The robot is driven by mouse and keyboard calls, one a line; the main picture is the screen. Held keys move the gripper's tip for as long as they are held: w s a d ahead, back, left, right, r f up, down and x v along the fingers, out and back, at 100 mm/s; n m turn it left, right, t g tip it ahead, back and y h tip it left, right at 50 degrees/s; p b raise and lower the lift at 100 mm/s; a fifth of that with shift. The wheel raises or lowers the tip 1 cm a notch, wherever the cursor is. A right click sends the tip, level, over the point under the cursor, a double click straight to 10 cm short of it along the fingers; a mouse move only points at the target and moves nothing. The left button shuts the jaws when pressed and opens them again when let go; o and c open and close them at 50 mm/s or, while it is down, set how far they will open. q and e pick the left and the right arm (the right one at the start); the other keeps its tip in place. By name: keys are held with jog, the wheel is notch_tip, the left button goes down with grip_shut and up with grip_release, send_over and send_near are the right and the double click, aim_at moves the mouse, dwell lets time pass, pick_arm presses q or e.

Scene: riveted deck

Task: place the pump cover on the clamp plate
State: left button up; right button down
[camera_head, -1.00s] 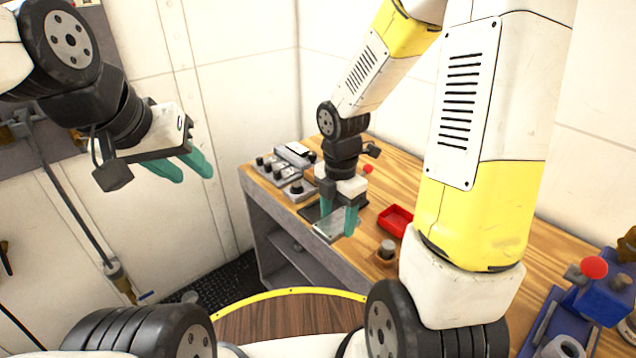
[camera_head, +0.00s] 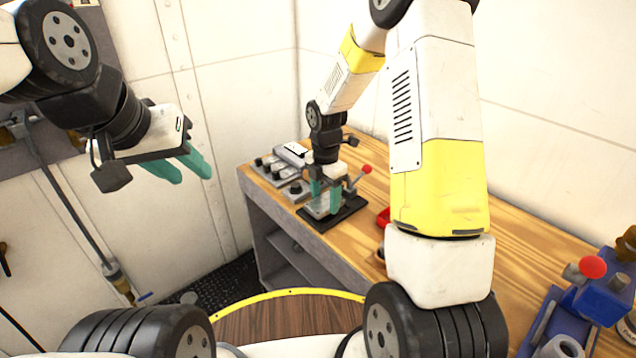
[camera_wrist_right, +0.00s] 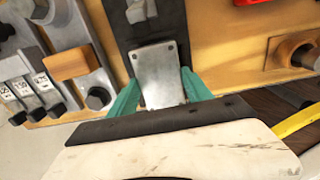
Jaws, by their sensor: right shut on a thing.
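The pump cover (camera_head: 318,209) is a flat silver plate with small corner holes. My right gripper (camera_head: 326,204) is shut on it, with one teal finger along each side; the cover also shows between the fingers in the right wrist view (camera_wrist_right: 161,72). The clamp plate (camera_head: 347,211) is a dark base with a red-knobbed lever, on the bench beneath the cover; its dark surface also shows in the wrist view (camera_wrist_right: 182,22). I cannot tell whether the cover touches it. My left gripper (camera_head: 186,172) is open and empty, in the air at the left, far from the bench.
Grey control boxes with knobs (camera_head: 276,168) stand left of the clamp plate. A red tray (camera_head: 383,217) lies to its right, partly behind my right arm. A blue vise-like tool (camera_head: 606,298) stands at the far right. The bench's front edge is close to the clamp plate.

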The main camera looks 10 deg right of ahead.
aim_at(325, 201)
jog(key=shift+f, duration=0.55)
jog(key=shift+c, duration=2.2)
grip_release()
notch_tip(325, 201, up, 13)
jog(key=s+d+r+m+t+y, duration=0.1)
jog(key=s+r+m+t, duration=0.2)
jog(key=s+r+m, duration=0.4)
jog(key=s+d+r+m+t+y, duration=0.1)
jog(key=s+r+m, duration=0.6)
jog(key=s+m, duration=0.8)
jog(key=shift+d+r+m+t, duration=0.3)
jog(key=shift+d+m+t, duration=0.25)
jog(key=shift+m+t, duration=0.55)
